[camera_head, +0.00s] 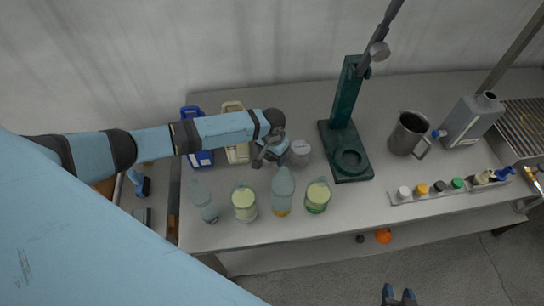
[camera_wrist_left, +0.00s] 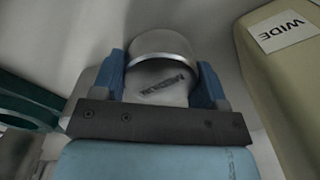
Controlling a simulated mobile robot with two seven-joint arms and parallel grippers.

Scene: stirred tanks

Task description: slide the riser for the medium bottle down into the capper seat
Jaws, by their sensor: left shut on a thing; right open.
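The riser (camera_head: 300,149) is a short pale grey cylinder, just left of the green capper in the head view. It fills the middle of the left wrist view (camera_wrist_left: 160,88), with a bright rim and dark upside-down lettering that seems to read MEDIUM. My left gripper (camera_head: 284,152) is shut on it, a blue finger on each side. I cannot tell whether the riser touches the table. The capper seat (camera_head: 349,158) is a dark green ring on the capper's base, right of the riser and apart from it. My right gripper (camera_head: 399,296) is open and empty at the bottom edge.
Several bottles and jars line the table's front, including a tall bottle (camera_head: 283,190) and a green jar (camera_head: 317,196). A cream container (camera_head: 236,150) stands behind my left arm. The capper column (camera_head: 345,95) rises behind the seat. A metal jug (camera_head: 408,133) stands right of it.

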